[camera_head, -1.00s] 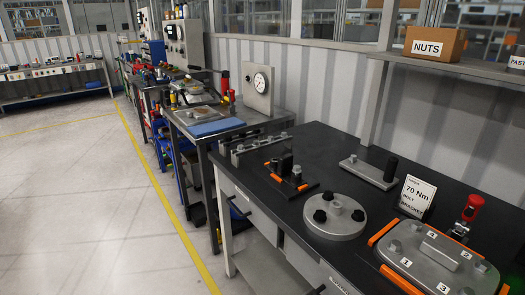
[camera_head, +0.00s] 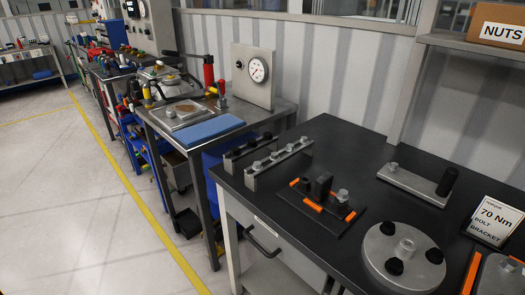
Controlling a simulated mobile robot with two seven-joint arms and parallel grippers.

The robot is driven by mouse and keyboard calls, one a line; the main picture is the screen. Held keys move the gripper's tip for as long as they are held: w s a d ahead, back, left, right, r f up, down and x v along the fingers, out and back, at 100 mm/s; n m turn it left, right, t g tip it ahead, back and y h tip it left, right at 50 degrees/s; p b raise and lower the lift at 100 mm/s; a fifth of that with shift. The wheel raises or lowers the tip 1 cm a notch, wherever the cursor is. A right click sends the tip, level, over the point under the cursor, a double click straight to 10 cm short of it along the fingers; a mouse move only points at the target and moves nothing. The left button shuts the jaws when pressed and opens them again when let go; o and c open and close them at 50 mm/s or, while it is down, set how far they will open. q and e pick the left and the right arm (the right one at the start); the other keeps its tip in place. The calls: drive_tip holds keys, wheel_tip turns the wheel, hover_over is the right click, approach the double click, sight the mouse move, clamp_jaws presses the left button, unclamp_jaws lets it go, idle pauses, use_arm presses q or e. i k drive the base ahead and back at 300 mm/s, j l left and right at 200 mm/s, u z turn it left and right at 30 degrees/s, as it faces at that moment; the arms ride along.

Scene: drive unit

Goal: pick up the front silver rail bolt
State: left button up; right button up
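A silver rail (camera_head: 281,164) stands at the far left end of the black bench, with several silver bolts in a row along its top. The bolt at its near-left end (camera_head: 257,166) sits upright in the rail. The bolt at its far-right end (camera_head: 304,140) also stands in place. Just behind it is a second, darker rail (camera_head: 246,150) with bolts that are too small to tell well. Neither of my grippers is in view.
On the black bench (camera_head: 345,150) are a black plate with orange strips (camera_head: 322,217), a round silver flange (camera_head: 378,252), a silver plate with a black post (camera_head: 413,183) and a 70 Nm sign (camera_head: 495,220). A lower bench with a gauge (camera_head: 258,70) stands to the left.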

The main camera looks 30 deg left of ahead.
sight(257, 166)
drive_tip(key=i+j, duration=0.15)
drive_tip(key=j, duration=0.35)
drive_tip(key=i+j+z, duration=0.1)
drive_tip(key=j, duration=0.4)
drive_tip(key=i+j, duration=0.15)
drive_tip(key=j, duration=0.35)
drive_tip(key=i+j+z, duration=0.1)
drive_tip(key=j, duration=0.4)
